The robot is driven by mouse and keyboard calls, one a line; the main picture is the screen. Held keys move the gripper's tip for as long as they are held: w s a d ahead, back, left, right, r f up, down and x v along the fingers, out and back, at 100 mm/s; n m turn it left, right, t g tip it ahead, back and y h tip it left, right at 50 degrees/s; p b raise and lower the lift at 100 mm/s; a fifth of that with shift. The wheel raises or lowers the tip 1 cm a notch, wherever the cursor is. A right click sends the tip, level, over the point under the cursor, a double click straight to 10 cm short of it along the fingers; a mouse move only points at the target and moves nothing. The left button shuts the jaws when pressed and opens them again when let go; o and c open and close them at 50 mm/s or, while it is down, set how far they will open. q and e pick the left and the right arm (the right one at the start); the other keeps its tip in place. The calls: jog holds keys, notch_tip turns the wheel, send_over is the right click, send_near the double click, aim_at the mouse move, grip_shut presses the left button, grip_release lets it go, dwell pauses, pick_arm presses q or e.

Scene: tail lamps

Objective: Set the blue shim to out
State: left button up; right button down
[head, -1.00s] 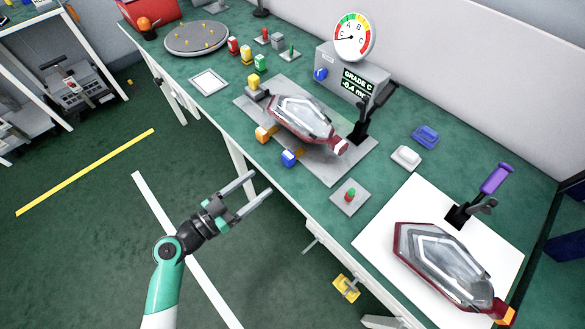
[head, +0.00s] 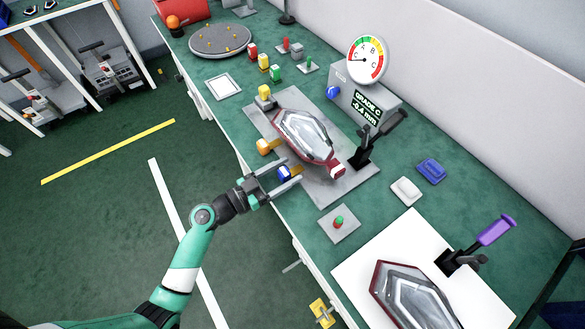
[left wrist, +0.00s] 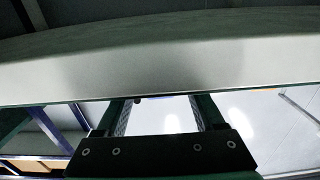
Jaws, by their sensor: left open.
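The blue shim (head: 285,174) is a small blue block with a yellowish part, at the front edge of the grey fixture plate (head: 327,195). My left gripper (head: 291,170) is open, with one finger on either side of the blue shim in the head view; I cannot tell whether they touch it. A red-rimmed tail lamp (head: 305,136) lies on the plate. The gauge box (head: 360,100) behind it reads "GRADE C -0.4 mm". In the left wrist view my open fingers (left wrist: 162,100) show below a pale edge, and the shim cannot be made out. My right gripper is not in view.
A black-handled clamp (head: 362,155) stands behind the lamp. A red-green button (head: 339,222) is to the right. A second lamp (head: 415,300) lies on a white sheet.

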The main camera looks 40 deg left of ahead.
pick_arm(q)
jog(key=shift+s, duration=0.2)
jog(key=shift+c, duration=0.7)
grip_shut()
dwell(0.5)
